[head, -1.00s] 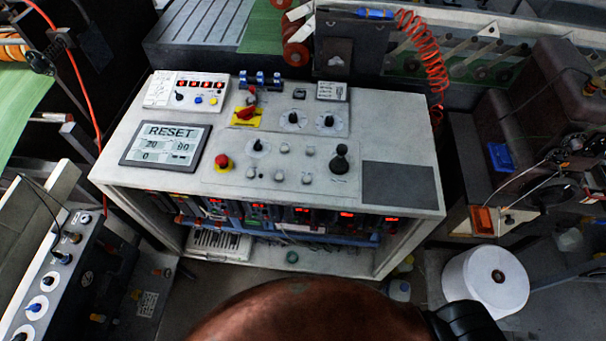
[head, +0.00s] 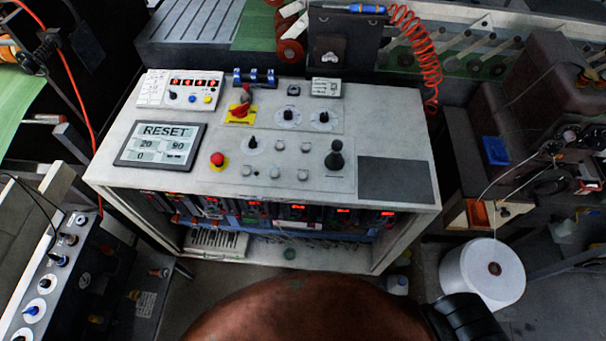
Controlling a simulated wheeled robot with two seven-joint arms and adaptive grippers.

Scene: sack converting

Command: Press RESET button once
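The word RESET shows at the top of a grey display screen (head: 160,146) on the left of a white control console (head: 385,143). Below the word are several boxes with numbers. To its right is a red mushroom button (head: 217,160) on a yellow base, with small pale buttons (head: 275,173) beside it. I cannot tell whether any of these carries a RESET label. Neither of my grippers is in view. A brown rounded shape and a black part of my own body fill the bottom middle.
A black joystick (head: 335,158), a red rotary switch (head: 241,111) and a small panel with red digits (head: 190,88) stand on the console. A grey side panel with knobs (head: 45,275) is at left. A white roll (head: 483,272) stands on the floor at right.

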